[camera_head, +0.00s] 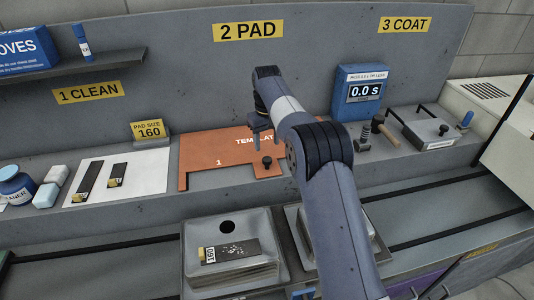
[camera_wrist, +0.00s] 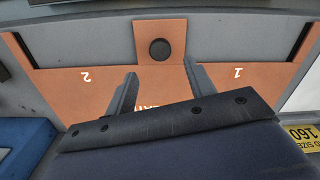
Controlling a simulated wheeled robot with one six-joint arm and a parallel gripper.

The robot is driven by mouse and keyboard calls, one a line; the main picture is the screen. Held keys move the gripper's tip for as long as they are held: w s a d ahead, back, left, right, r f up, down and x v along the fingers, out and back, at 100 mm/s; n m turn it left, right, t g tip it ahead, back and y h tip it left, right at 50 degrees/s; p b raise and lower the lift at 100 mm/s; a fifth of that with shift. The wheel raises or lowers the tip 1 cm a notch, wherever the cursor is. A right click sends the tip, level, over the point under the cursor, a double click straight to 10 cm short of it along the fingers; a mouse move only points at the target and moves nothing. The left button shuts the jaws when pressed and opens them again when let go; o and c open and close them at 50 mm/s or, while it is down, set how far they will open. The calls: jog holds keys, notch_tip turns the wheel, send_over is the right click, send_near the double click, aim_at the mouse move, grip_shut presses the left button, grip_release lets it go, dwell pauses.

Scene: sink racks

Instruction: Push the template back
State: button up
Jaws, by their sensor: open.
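The orange template (camera_head: 210,152) lies flat on the bench ledge under the 2 PAD sign, marked 1 and partly lettered. My arm hides its right part. A black knob (camera_head: 267,162) stands on its front tab. In the wrist view the template (camera_wrist: 60,85) shows upside down with the marks 1 and 2, and the knob (camera_wrist: 159,48) sits on the tab between two notches. My gripper (camera_head: 258,140) is open and empty over the template, behind the knob. In the wrist view its two fingers (camera_wrist: 165,78) are apart, with the knob beyond their tips. I see no contact.
A PAD SIZE 160 sign (camera_head: 149,133) stands behind the template's left. A white sheet (camera_head: 146,171) with dark strips lies left of it. A sink basin (camera_head: 190,236) with pads is in front.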

aim_at(267, 160)
jog(key=shift+r, duration=2.25)
notch_tip(267, 160, down, 11)
jog(key=shift+s+f+p, duration=0.1)
jog(key=shift+p, duration=0.55)
jog(key=shift+s+d+b, duration=0.15)
jog(key=shift+s+b, duration=0.2)
jog(key=shift+w+r, duration=0.1)
jog(key=shift+r, duration=0.1)
